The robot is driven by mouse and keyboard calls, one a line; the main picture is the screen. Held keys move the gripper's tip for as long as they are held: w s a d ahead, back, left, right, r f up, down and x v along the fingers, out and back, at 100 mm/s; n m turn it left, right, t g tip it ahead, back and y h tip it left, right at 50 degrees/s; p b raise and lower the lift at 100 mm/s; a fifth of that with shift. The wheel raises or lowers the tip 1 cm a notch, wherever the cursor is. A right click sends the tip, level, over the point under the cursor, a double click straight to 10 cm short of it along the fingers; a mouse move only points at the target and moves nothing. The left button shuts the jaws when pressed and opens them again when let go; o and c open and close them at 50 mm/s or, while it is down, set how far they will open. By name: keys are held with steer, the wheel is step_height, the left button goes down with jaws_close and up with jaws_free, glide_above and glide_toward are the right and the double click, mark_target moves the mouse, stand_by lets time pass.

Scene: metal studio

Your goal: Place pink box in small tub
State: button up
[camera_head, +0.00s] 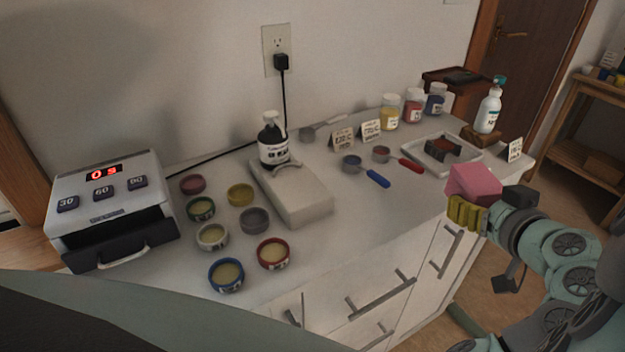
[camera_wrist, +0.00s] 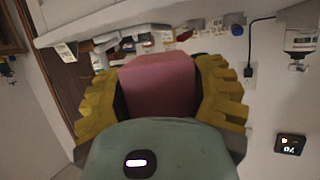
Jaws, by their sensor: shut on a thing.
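The pink box (camera_head: 473,184) is held up at the right, near the counter's front right edge. It also shows between yellow fingers in the wrist view (camera_wrist: 158,84). My gripper (camera_head: 464,210) is shut on the pink box, with a yellow finger pad on each side of it. Several small round tubs stand at the counter's left front, among them a blue-rimmed one (camera_head: 226,274), a red-rimmed one (camera_head: 273,253) and a green-rimmed one (camera_head: 201,208). I cannot tell which container is the small tub. A white tray (camera_head: 415,156) with a dark and red object in it lies behind the box.
A white device with a red display (camera_head: 104,193) stands at the left. A pump bottle (camera_head: 273,139), a pale block (camera_head: 291,193), blue-handled (camera_head: 376,178) and red-handled (camera_head: 408,164) scoops, jars (camera_head: 413,105) and a spray bottle (camera_head: 489,110) occupy the counter. The middle front is clear.

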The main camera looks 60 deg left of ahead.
steer(key=p, duration=0.3)
glide_above(408, 207)
steer(key=shift+f, duration=2.25)
steer(key=shift+f+b, duration=0.2)
steer(key=shift+b, duration=0.2)
steer(key=o, duration=1.3)
steer(key=shift+r, duration=0.1)
